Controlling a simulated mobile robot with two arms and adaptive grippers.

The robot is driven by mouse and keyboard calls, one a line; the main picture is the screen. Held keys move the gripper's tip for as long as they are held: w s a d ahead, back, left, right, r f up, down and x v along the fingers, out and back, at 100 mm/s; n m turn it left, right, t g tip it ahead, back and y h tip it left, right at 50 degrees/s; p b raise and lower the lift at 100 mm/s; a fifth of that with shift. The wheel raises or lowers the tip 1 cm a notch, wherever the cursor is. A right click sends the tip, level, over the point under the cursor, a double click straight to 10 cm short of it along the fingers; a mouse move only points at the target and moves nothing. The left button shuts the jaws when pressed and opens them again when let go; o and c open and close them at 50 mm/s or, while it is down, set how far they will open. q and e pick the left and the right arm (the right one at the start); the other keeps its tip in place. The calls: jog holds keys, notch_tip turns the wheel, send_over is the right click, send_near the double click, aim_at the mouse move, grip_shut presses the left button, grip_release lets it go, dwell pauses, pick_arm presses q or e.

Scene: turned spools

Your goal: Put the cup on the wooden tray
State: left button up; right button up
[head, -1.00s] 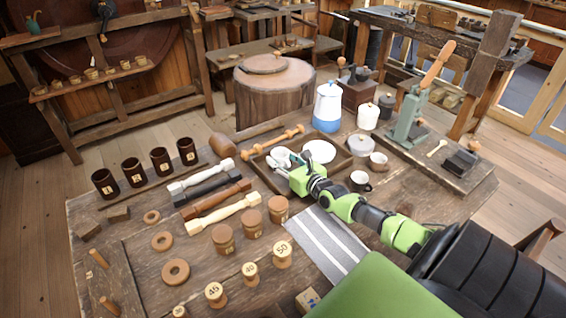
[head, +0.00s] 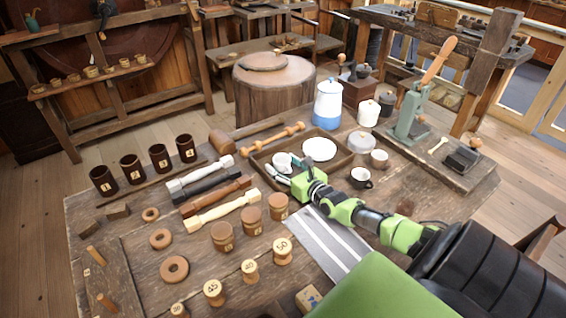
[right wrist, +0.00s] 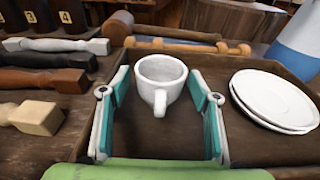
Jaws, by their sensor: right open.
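A white cup (head: 282,160) stands upright at the left end of the wooden tray (head: 339,167), beside the stacked white plates (head: 319,149). In the right wrist view the cup (right wrist: 161,80) has its handle towards me, and it appears to rest on the tray floor. My right gripper (head: 284,167) is open, with its teal-padded fingers on either side of the cup and visible gaps to it. The gripper partly hides the near left of the tray in the head view. My left gripper is out of view.
Turned spindles (head: 222,212) and a mallet (head: 222,141) lie left. A striped runner (head: 329,241) lies in front.

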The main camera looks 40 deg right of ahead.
jog(key=shift+r, duration=0.15)
jog(key=p+v, duration=0.6)
jog(key=v, duration=0.4)
jog(key=shift+s+r+p, duration=0.15)
jog(key=shift+s+p, duration=0.15)
jog(key=shift+p, duration=0.05)
jog(key=shift+s+a, duration=0.1)
jog(key=shift+s, duration=0.6)
